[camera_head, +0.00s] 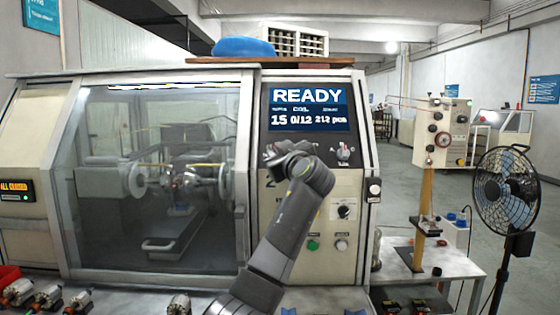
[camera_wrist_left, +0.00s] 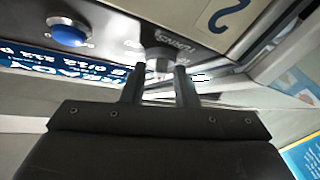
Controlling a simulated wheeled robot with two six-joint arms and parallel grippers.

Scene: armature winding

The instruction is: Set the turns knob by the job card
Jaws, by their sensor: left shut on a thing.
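The turns knob (camera_wrist_left: 159,54) is a small grey knob on the machine's panel, with the printed word TURNS beside it in the left wrist view. My left gripper (camera_wrist_left: 159,72) is shut on it, with one finger on each side. In the head view my left gripper (camera_head: 271,153) reaches the panel below the display, and my arm hides the turns knob there. The display (camera_head: 309,108) reads READY, with 15, 0/12 and 212 pcs beneath; it also shows at a slant in the left wrist view (camera_wrist_left: 60,72). I cannot make out a job card. My right gripper is out of view.
A selector knob (camera_head: 343,153) sits right of my arm on the panel. Lower are a black dial (camera_head: 344,208), a green button (camera_head: 313,245) and a white one (camera_head: 341,245). A glass door (camera_head: 150,215) covers the winding chamber. Motors (camera_head: 48,297) lie at front left.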

